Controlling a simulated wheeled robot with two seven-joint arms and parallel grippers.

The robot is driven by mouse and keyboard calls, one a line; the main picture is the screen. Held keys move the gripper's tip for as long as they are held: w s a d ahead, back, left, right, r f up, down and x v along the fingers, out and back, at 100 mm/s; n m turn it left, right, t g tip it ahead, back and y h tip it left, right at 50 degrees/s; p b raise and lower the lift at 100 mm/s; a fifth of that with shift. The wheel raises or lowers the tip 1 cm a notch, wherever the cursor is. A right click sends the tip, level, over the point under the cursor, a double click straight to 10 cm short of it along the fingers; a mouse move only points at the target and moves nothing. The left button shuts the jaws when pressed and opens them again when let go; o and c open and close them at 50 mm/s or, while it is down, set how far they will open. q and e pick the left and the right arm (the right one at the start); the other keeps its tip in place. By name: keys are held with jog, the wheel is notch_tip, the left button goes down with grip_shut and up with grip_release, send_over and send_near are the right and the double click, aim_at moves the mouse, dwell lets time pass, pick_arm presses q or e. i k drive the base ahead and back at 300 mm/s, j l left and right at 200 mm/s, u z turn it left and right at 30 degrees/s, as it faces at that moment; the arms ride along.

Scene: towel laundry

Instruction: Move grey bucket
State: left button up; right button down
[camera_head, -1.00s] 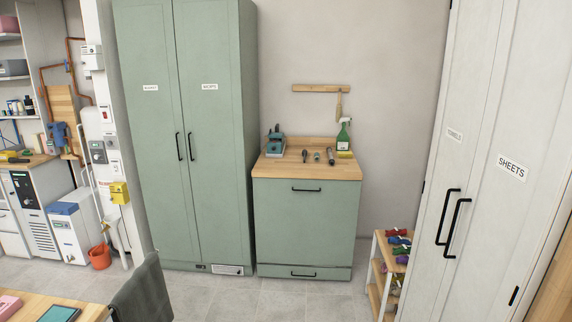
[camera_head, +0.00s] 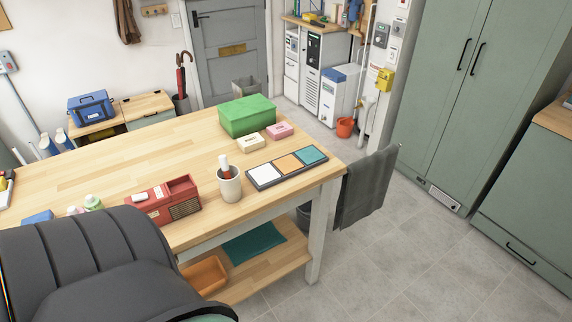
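A dark grey bucket (camera_head: 304,216) shows in part on the floor beneath the right end of the wooden worktable (camera_head: 120,160). The table's leg and edge hide much of it. A lighter grey bin (camera_head: 246,88) stands on the floor near the grey door at the back. I cannot tell which of the two the task names. Neither of my grippers is in view.
A dark towel (camera_head: 365,188) hangs at the table's right end. An orange bucket (camera_head: 345,128) stands by the white machines. A green box (camera_head: 247,116) is on the table. Grey tiled floor (camera_head: 400,250) is clear between the table and green cabinets.

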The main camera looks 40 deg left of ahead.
aim_at(309, 210)
jog(key=i+l+u, duration=0.1)
jog(key=u, duration=0.3)
jog(key=i+l+u, duration=0.1)
jog(key=u, duration=0.25)
jog(key=l+u, duration=0.25)
jog(key=u, duration=0.15)
jog(key=i+l+u, duration=0.1)
jog(key=u, duration=0.25)
jog(key=l, duration=0.65)
jog(key=i, duration=0.05)
